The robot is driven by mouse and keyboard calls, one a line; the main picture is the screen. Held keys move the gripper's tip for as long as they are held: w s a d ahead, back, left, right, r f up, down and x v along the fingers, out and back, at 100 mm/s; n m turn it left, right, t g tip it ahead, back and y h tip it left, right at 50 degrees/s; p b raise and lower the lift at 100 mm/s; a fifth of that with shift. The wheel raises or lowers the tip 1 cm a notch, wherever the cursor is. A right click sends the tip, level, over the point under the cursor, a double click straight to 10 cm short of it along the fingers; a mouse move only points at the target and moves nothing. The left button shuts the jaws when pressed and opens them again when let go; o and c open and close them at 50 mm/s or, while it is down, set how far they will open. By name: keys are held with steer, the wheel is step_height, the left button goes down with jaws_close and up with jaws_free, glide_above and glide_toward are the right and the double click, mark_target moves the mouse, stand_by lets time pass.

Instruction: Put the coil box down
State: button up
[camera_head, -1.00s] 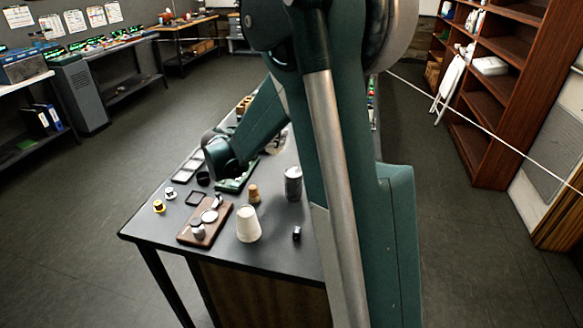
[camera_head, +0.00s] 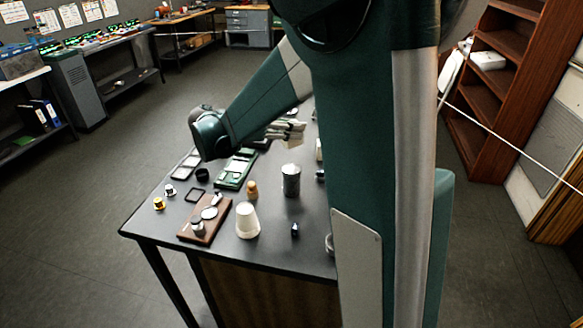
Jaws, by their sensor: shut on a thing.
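My arm reaches over the dark workbench (camera_head: 160,222), its wrist bend above the left part of the bench. The pale fingers of my gripper (camera_head: 288,130) show only in part behind the arm, near the far side of the bench. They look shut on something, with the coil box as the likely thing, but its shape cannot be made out. Whether it touches the bench cannot be told.
The bench bears a grey canister (camera_head: 291,181), a cream cup (camera_head: 247,220), a cork-coloured piece (camera_head: 252,190), a small dark block (camera_head: 295,230), a brown board (camera_head: 191,238) with round parts, and a green tray (camera_head: 232,182). The front left corner is clear.

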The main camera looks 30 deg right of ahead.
mark_target(292, 143)
steer(key=shift+f, duration=0.15)
steer(key=shift+f+b, duration=0.45)
steer(key=shift+f, duration=2.55)
steer(key=shift+f+b, duration=0.3)
steer(key=shift+f, duration=1.6)
steer(key=shift+f, duration=0.15)
steer(key=o, duration=1)
